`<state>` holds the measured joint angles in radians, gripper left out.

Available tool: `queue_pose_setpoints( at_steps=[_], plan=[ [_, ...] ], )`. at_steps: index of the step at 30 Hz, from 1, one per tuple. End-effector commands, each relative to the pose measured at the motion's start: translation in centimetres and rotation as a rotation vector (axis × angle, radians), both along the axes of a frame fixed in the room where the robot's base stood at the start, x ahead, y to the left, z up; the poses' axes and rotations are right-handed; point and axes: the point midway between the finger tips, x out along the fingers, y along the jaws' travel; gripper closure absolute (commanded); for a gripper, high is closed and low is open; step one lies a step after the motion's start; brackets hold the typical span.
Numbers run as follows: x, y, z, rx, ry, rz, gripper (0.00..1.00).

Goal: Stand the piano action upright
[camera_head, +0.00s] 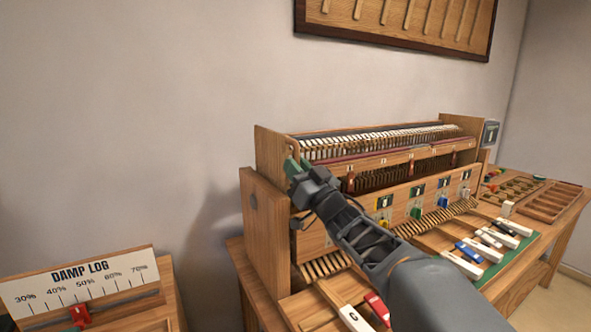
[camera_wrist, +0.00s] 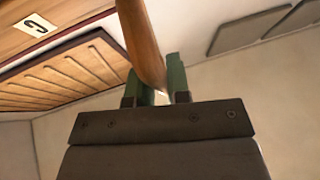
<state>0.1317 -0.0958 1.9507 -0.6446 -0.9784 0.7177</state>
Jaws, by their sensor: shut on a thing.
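The piano action (camera_head: 385,143) is a long wooden frame with a row of pale hammers and a dark red rail, set in the wooden case (camera_head: 268,235). It looks roughly upright, but I cannot tell its exact tilt. My gripper (camera_head: 297,166) is at the action's left end, with green fingertips by a thin wooden bar (camera_head: 292,147). In the wrist view, my gripper (camera_wrist: 156,84) is shut on this brown wooden bar (camera_wrist: 140,42), which runs up between its fingers. My arm hides part of the case front.
Loose white, blue and red keys (camera_head: 490,238) lie in front of the case. Coloured tags (camera_head: 416,213) line its front. A wooden tray (camera_head: 551,201) is at the right. A "DAMP LOG" board (camera_head: 82,284) stands at lower left. A wall panel (camera_head: 400,22) hangs above.

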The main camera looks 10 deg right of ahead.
Motion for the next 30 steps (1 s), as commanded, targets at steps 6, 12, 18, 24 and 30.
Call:
queue_pose_setpoints(
  at_steps=[6, 12, 18, 24, 30],
  plan=[
    [0.1, 0.0, -0.7, -0.009, 0.011, -0.001, 0.76],
    [0.1, 0.0, -0.5, -0.006, 0.007, -0.001, 0.58],
    [0.0, 0.0, -0.3, -0.004, 0.006, 0.000, 0.58],
    [-1.1, -0.6, -1.0, -0.004, 0.006, -0.002, 0.58],
    [-4.2, -2.2, -3.0, -0.004, 0.006, -0.005, 0.58]
  ],
)
